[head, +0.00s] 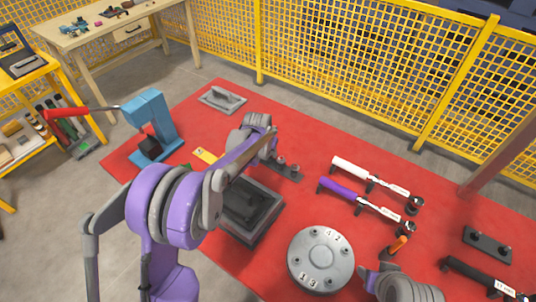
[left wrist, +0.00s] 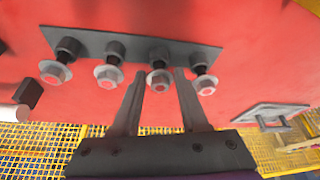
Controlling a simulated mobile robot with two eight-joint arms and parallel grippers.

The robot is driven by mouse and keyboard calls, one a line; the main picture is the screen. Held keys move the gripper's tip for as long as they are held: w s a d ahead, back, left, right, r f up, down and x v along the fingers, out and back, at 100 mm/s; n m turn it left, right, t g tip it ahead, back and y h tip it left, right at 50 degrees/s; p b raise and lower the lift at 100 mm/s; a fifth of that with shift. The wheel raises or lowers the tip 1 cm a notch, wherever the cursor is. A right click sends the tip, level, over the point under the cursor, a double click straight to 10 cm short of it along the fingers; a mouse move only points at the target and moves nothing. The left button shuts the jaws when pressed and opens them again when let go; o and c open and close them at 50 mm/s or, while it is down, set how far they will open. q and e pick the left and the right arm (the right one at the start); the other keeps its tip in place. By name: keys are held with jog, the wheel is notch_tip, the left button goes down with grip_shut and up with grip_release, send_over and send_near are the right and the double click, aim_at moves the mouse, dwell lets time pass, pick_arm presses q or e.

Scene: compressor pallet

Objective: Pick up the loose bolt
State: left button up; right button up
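A dark bolt holder (left wrist: 135,48) carries several bolts with pale round flanges and reddish centres in the left wrist view. It also shows partly behind my left arm in the head view (head: 291,175). My left gripper (left wrist: 160,74) is open, its two fingertips on either side of one bolt (left wrist: 159,79), third from the left. A gap shows between that bolt and each finger. In the head view, my left gripper (head: 270,158) is mostly hidden by its arm. My right gripper (head: 370,279) is at the bottom right; its fingers are unclear.
A round grey numbered flange (head: 320,260) and a dark square block (head: 248,212) sit on the red surface (head: 310,150). Torque wrenches (head: 372,178) lie to the right. A blue press (head: 150,122) stands at left. Yellow fencing (head: 340,50) runs behind.

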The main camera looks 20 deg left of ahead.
pick_arm(q)
grip_shut()
